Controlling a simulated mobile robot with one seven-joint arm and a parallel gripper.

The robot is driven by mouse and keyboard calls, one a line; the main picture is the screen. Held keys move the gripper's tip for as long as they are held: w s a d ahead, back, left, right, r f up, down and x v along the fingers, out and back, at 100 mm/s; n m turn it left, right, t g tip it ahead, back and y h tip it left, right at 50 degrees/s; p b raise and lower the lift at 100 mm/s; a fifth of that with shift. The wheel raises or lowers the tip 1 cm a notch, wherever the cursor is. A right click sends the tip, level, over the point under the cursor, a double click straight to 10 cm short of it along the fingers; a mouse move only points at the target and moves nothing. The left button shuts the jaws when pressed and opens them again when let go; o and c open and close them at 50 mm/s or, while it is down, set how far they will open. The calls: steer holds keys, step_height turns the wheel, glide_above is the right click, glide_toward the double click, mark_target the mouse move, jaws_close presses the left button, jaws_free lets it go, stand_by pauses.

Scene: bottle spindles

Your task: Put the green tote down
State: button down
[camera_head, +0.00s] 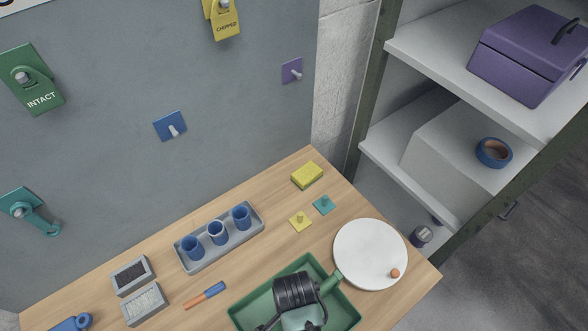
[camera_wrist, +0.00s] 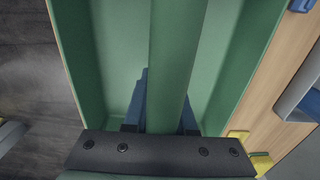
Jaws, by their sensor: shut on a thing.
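The green tote (camera_head: 262,298) is at the bottom of the head view, over the front part of the wooden table (camera_head: 200,300). It also shows in the wrist view (camera_wrist: 225,70), where its long green handle bar (camera_wrist: 172,60) runs up the middle. My gripper (camera_wrist: 160,122) is shut on this bar, with its blue fingers on either side. In the head view my wrist hides much of the tote's inside. I cannot tell whether the tote's bottom touches the table.
A white round plate (camera_head: 365,250) with a small orange ball (camera_head: 395,273) is right of the tote. A grey tray (camera_head: 222,250) with blue cups, a yellow sponge (camera_head: 307,174), a blue-orange marker (camera_head: 204,295) and grey boxes (camera_head: 145,303) are on the table. Shelves (camera_head: 410,165) stand right.

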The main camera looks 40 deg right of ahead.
steer(key=c, duration=1.2)
jaws_free()
steer(key=shift+f, duration=0.15)
steer(key=o, duration=0.5)
steer(key=shift+c, duration=0.2)
